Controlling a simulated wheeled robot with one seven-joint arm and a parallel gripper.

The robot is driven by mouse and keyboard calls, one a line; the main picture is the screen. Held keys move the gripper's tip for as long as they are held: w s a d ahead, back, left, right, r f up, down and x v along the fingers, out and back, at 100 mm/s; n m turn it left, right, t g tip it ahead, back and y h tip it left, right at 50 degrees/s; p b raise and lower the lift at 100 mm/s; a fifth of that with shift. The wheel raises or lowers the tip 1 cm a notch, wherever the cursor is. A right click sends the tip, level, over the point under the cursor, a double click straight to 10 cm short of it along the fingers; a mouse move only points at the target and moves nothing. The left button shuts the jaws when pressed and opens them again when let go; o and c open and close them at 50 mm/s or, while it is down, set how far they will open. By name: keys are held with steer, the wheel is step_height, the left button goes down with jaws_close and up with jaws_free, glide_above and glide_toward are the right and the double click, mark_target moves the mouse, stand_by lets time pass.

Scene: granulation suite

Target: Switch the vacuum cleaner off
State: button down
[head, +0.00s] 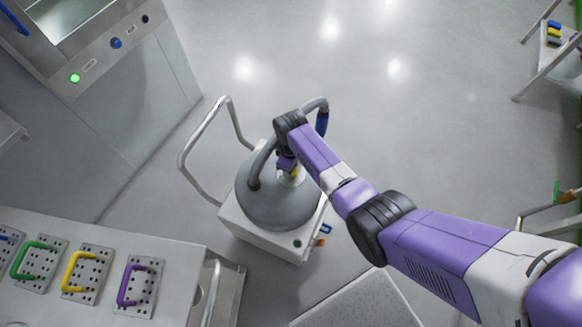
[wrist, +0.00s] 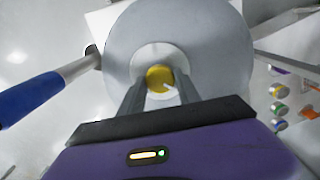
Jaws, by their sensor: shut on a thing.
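The vacuum cleaner (head: 275,205) has a grey dome on a white square base and stands on the floor at the middle of the head view. Its dome (wrist: 215,40) fills the upper wrist view. A round yellow knob (wrist: 158,75) with a small white mark sits on a pale disc on top of the dome. My gripper (wrist: 159,90) is shut on this knob, with one finger on each side. In the head view my gripper (head: 291,167) reaches down to the dome top and hides most of the knob. A dark green round spot (head: 297,243) shows on the base.
A grey hose (head: 262,160) and a blue grip (head: 322,123) rise close beside my wrist. A metal push handle (head: 192,140) stands left of the dome. A bench (head: 180,250) with coloured handles is at lower left.

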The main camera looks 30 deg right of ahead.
stand_by(0.3)
steer(key=c, duration=0.9)
jaws_free()
steer(key=shift+o, duration=0.2)
steer(key=shift+r+p, duration=0.35)
steer(key=shift+r, duration=3.55)
